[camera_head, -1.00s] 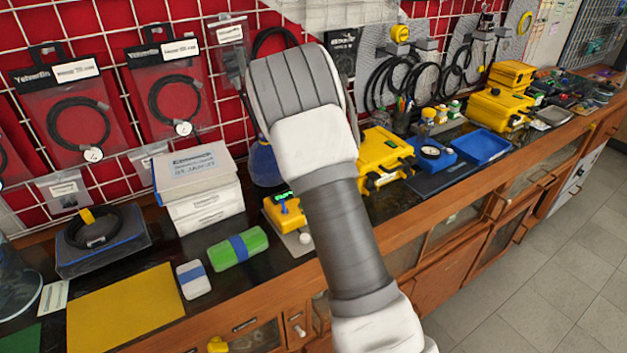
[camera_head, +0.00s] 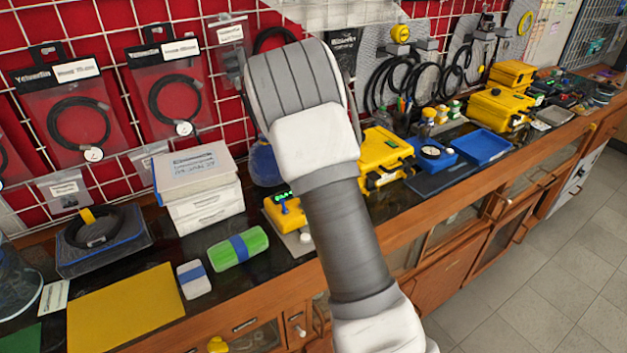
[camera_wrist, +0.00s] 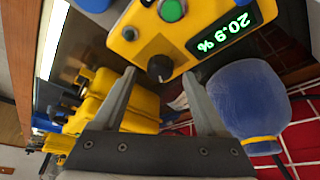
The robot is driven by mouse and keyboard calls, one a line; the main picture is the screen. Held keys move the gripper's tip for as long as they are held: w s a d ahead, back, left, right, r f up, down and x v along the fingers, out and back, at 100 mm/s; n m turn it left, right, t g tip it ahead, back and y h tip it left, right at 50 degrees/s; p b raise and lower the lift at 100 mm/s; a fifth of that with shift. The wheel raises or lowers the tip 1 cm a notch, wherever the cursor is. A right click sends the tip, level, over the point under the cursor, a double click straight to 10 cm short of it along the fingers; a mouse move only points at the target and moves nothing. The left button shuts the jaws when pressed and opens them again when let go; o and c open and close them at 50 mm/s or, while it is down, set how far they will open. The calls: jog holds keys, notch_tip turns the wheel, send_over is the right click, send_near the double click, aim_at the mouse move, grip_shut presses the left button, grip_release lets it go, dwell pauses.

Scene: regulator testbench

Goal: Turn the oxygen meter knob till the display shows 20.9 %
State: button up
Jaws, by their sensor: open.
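The yellow oxygen meter (camera_wrist: 205,25) shows upside down at the top of the wrist view. Its display (camera_wrist: 225,32) reads 20.9 % in green digits. The black round knob (camera_wrist: 160,68) sits near the meter's edge, beside a green button (camera_wrist: 172,10). My gripper (camera_wrist: 159,73) is open, with one finger on each side of the knob in the picture. I cannot tell whether a finger touches it. In the head view the meter (camera_head: 276,214) stands on the bench, partly covered by my arm, which hides the gripper.
In the head view, stacked white boxes (camera_head: 200,190) and a green roll (camera_head: 238,249) lie left of the meter, and a yellow case (camera_head: 385,155) right. The red-backed wire grid rises behind.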

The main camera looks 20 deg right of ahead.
jog(key=v, duration=1.6)
jog(key=shift+r, duration=0.2)
jog(key=shift+s+a, duration=0.1)
jog(key=shift+a, duration=0.05)
jog(key=s+a+r+n+t+y, duration=0.15)
jog(key=s+r, duration=0.25)
jog(key=s, duration=0.5)
jog(key=s+a+r+n+y, duration=0.1)
jog(key=s+a+r+n, duration=0.15)
jog(key=s, duration=0.55)
jog(key=s+a+n, duration=0.2)
jog(key=s, duration=0.5)
jog(key=s+a+f+n, duration=0.1)
jog(key=s+n, duration=0.1)
jog(key=s, duration=0.6)
jog(key=shift+a+t, duration=0.35)
jog(key=shift+a, duration=0.05)
